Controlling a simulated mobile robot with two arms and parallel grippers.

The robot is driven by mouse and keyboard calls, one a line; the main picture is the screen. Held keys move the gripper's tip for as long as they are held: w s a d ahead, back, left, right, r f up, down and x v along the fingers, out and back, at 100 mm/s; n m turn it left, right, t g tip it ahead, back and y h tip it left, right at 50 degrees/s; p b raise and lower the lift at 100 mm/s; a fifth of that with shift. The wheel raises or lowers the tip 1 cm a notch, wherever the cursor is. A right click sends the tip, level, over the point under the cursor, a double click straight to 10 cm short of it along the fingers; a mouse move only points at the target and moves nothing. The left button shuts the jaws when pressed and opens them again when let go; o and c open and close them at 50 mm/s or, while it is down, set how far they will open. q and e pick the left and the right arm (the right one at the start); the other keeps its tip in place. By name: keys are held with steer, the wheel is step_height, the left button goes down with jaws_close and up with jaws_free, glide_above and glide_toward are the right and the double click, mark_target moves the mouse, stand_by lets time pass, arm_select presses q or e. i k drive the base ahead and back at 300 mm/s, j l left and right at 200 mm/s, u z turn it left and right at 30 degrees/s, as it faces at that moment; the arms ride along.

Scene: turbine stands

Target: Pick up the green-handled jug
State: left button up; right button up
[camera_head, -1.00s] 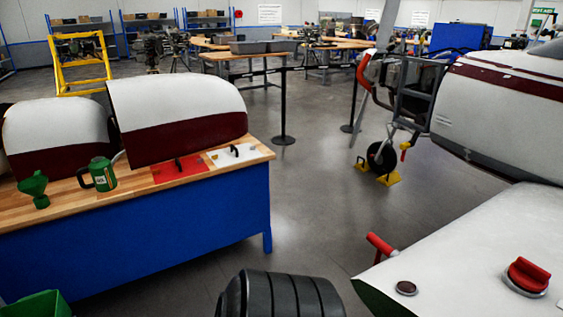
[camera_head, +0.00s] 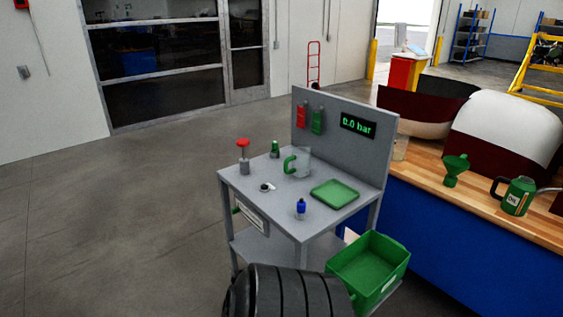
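A clear jug with a green handle (camera_head: 303,163) stands upright on top of the grey cart (camera_head: 268,204), near its back panel. Its handle points to the left. The jug is small in the picture, and I cannot tell whether it holds anything. Neither of my grippers is in view.
On the cart are a red-topped device (camera_head: 243,157), a small green bottle (camera_head: 275,149), a blue bottle (camera_head: 300,208) and a green tray (camera_head: 335,193). A green bin (camera_head: 368,268) sits low at the cart's right. A workbench (camera_head: 440,235) stands right. Left floor is clear.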

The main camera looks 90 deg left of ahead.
mark_target(300, 157)
steer(key=u, duration=2.65)
